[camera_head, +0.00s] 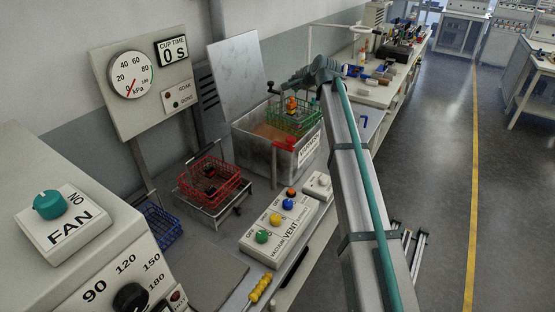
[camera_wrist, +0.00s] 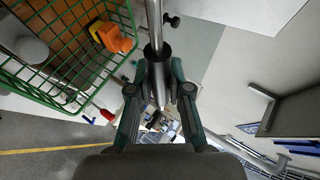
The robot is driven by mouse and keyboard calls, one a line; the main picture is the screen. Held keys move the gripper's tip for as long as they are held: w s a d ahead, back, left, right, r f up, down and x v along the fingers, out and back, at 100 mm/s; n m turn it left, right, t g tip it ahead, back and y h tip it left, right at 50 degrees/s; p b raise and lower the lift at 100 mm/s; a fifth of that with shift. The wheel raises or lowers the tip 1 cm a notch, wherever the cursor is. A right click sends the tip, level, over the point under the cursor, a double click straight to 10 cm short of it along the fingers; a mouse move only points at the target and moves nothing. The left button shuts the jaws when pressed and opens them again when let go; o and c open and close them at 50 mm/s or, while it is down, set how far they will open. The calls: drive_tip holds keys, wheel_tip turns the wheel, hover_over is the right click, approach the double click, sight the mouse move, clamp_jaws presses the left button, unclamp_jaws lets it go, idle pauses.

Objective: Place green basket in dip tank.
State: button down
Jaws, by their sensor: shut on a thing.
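The green basket (camera_head: 293,118), an open wire basket with an orange part inside, hangs at the back right of the dip tank (camera_head: 262,160). The tank is a metal box holding brownish liquid. I cannot tell whether the basket's bottom is above or in the liquid. In the wrist view the basket (camera_wrist: 75,62) fills the upper left. My gripper (camera_wrist: 160,92) is shut on a metal rod, the basket's handle (camera_wrist: 155,42). In the head view my gripper (camera_head: 291,81) is small, above the basket, and its fingers are hard to make out.
A tilted metal panel (camera_head: 236,72) stands behind the tank. A button box (camera_head: 280,222) lies in front. A gauge panel (camera_head: 142,82) stands behind.

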drive_tip(key=shift+n+g+y, duration=0.5)
drive_tip(key=shift+n+y, duration=0.2)
drive_tip(key=shift+n, duration=0.1)
drive_tip(key=w+a+f+b, duration=0.1)
drive_tip(key=f, duration=0.2)
drive_tip(key=w+a+f+b, duration=0.1)
drive_tip(key=f+b, duration=0.1)
drive_tip(key=f, duration=0.2)
drive_tip(key=w+a+f+b, duration=0.1)
drive_tip(key=f, duration=0.2)
drive_tip(key=shift+w+a+f+b, duration=0.1)
drive_tip(key=shift+a+f+b, duration=0.2)
drive_tip(key=shift+a+b, duration=0.1)
wheel_tip(320, 180, down, 10)
drive_tip(key=p, duration=0.2)
drive_tip(key=shift+f, duration=0.2)
drive_tip(key=shift+f, duration=0.2)
drive_tip(key=c, duration=1.1)
unclamp_jaws()
drive_tip(key=shift+r, duration=0.2)
